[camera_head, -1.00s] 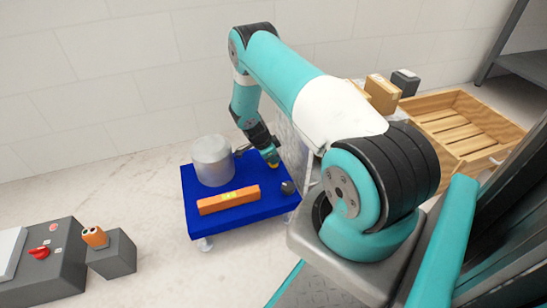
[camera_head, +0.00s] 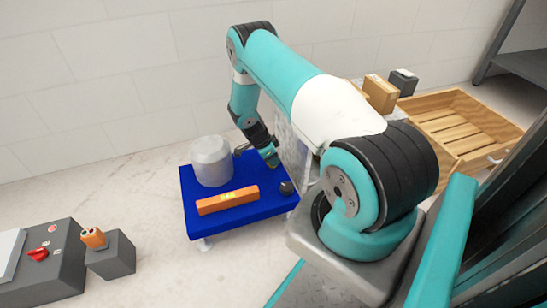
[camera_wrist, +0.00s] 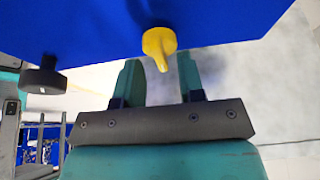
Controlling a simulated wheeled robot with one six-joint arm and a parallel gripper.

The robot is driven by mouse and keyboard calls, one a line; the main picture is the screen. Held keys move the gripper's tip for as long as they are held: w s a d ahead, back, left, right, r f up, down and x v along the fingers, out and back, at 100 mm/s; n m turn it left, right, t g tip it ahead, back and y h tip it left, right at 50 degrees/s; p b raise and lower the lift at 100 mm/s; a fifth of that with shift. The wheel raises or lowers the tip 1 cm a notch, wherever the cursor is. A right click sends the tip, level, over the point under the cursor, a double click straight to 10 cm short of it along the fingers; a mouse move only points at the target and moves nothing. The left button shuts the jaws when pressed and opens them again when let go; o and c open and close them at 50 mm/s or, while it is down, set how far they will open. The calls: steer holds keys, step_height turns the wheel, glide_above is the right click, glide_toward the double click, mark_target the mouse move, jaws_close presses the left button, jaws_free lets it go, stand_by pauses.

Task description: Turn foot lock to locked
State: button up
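The foot lock shows in the wrist view as a yellow knob with a pointed tip (camera_wrist: 159,46), on the edge of the blue cart (camera_wrist: 225,20). My gripper (camera_wrist: 160,75) is open. Its two teal fingers are apart, one on each side of the knob's pointer, with a gap visible around it. In the head view my gripper (camera_head: 273,160) is at the far right part of the blue cart (camera_head: 222,222), and the knob is hidden there. I cannot tell whether the fingers touch the knob.
A control box with a red switch (camera_head: 38,254) stands at left. A wooden crate (camera_head: 480,160) is at right.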

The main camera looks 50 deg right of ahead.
step_height(320, 180, up, 20)
steer(key=p, duration=0.8)
steer(key=shift+s+f, duration=0.15)
steer(key=shift+f, duration=0.05)
steer(key=w+a+r+n+t+y, duration=0.2)
steer(key=w+a+r+n+t, duration=0.15)
steer(key=a+r+n, duration=0.85)
steer(key=s+a+r+n+y, duration=0.25)
steer(key=a+r, duration=0.35)
steer(key=a, duration=0.3)
steer(key=s+a+r+n+y, duration=0.1)
steer(key=s+a+r+n, duration=0.3)
steer(key=a+r, duration=0.45)
steer(key=s+a+r+n+y, duration=0.1)
steer(key=s+a+r+n, duration=0.2)
steer(key=s+a+n, duration=0.5)
steer(key=s+a+r+n+y, duration=0.2)
steer(key=s+a+r+n, duration=0.25)
steer(key=s, duration=0.55)
step_height(320, 180, up, 36)
steer(key=p, duration=3.8)
steer(key=shift+w+d+r+g, duration=0.15)
steer(key=shift+w+d+g, duration=0.1)
steer(key=shift+g, duration=0.2)
